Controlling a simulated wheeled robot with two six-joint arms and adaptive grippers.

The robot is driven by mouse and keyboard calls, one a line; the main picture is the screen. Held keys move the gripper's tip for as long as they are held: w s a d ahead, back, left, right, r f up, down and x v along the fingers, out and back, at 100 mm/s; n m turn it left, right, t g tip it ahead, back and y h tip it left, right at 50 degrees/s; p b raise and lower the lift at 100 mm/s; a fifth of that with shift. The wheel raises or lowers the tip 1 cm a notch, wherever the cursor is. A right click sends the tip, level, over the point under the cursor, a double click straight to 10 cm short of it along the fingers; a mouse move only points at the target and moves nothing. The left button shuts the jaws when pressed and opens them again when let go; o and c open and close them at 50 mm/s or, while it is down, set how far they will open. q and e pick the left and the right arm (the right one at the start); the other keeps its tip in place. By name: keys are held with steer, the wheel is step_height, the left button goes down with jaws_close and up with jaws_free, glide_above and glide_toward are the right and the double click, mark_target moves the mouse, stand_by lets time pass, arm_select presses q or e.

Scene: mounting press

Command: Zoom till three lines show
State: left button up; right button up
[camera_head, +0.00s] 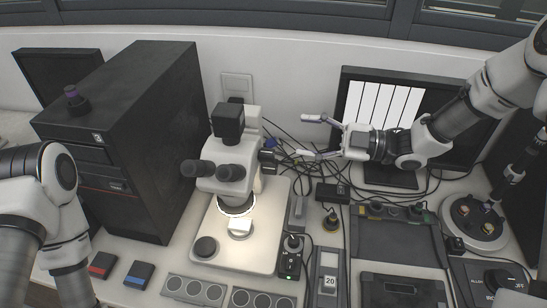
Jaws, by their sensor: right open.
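A white microscope (228,170) with dark eyepieces and a black camera on top stands left of centre, its ring light lit over a pale sample (240,226). A dark knob (270,144) shows on the right side of its head. The monitor (436,84) at the back right shows a white picture crossed by several dark vertical lines (377,102); my right arm hides part of the screen. My right gripper (308,137) is open and empty, its fingers pointing left toward the microscope's knob, apart from it. My left arm is at the left edge; its gripper is out of view.
A large black computer case (130,130) stands left of the microscope. Loose cables lie behind and right of it. A black control box (290,262), dark trays (395,240) and a round device (473,218) crowd the right. Red and blue blocks (138,274) lie at front left.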

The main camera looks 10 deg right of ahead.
mark_target(274, 156)
step_height(274, 156, down, 7)
steer(key=b, duration=0.6)
steer(key=x, duration=0.2)
steer(key=p+x, duration=0.1)
steer(key=x, duration=0.2)
steer(key=p+x, duration=0.1)
steer(key=x, duration=0.1)
steer(key=shift+s+a+r, duration=0.2)
steer(key=shift+s+a, duration=0.1)
steer(key=shift+a, duration=0.05)
steer(key=shift+w+a+f, duration=0.1)
steer(key=shift+w+a, duration=0.1)
steer(key=shift+s+d, duration=0.1)
steer(key=c, duration=0.3)
jaws_close()
